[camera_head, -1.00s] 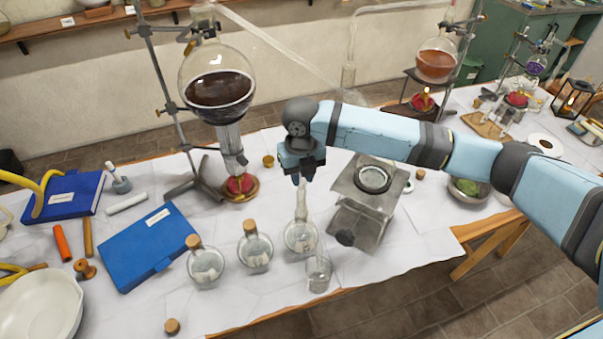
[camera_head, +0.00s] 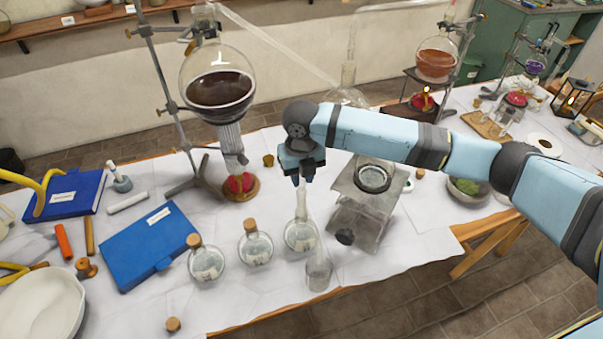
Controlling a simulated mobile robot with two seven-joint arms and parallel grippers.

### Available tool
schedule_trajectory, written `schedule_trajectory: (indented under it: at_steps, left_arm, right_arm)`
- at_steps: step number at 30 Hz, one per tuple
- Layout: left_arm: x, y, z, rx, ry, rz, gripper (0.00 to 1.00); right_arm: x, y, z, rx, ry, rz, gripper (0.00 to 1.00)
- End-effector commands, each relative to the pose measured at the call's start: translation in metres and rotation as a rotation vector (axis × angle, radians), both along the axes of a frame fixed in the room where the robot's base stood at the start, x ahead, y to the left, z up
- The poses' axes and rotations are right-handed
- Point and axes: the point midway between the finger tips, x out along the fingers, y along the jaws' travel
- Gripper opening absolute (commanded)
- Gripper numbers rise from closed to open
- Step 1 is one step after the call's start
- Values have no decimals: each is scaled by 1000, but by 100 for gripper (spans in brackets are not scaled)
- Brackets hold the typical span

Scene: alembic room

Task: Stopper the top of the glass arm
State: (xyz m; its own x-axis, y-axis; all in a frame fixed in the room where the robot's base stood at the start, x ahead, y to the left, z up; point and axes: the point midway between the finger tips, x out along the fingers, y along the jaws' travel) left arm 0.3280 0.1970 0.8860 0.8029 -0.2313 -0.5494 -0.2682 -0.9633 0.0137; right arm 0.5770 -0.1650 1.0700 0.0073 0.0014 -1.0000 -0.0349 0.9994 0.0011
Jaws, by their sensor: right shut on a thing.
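My right gripper (camera_head: 302,178) points down over the front middle of the table. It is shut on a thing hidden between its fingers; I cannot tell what. Directly below is a clear round flask (camera_head: 299,237) whose narrow neck rises to the fingertips. I cannot tell whether they touch. A long glass arm (camera_head: 275,52) slopes down to the right from the large flask of dark liquid (camera_head: 218,90). Its upper end is near the top of that flask. Small loose corks lie behind the gripper (camera_head: 268,160) and at the front edge (camera_head: 173,324). My left gripper is not in view.
Two corked flasks (camera_head: 206,263) (camera_head: 256,249) stand left of the gripper. A clear glass vessel (camera_head: 318,272) stands in front and a metal stand (camera_head: 352,215) to the right. A blue book (camera_head: 148,246) lies left. A retort stand (camera_head: 165,85) rises behind.

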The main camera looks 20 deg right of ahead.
Motion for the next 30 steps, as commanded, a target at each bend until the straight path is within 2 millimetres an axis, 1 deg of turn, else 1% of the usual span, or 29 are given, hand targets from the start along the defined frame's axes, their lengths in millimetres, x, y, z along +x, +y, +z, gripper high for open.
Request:
schedule_trajectory:
  at_steps: [10,30]
  left_arm:
    - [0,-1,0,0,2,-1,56]
    - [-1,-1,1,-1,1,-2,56]
  right_arm:
    - [0,0,-1,0,0,0,3]
    - [0,0,-9,0,1,0,3]
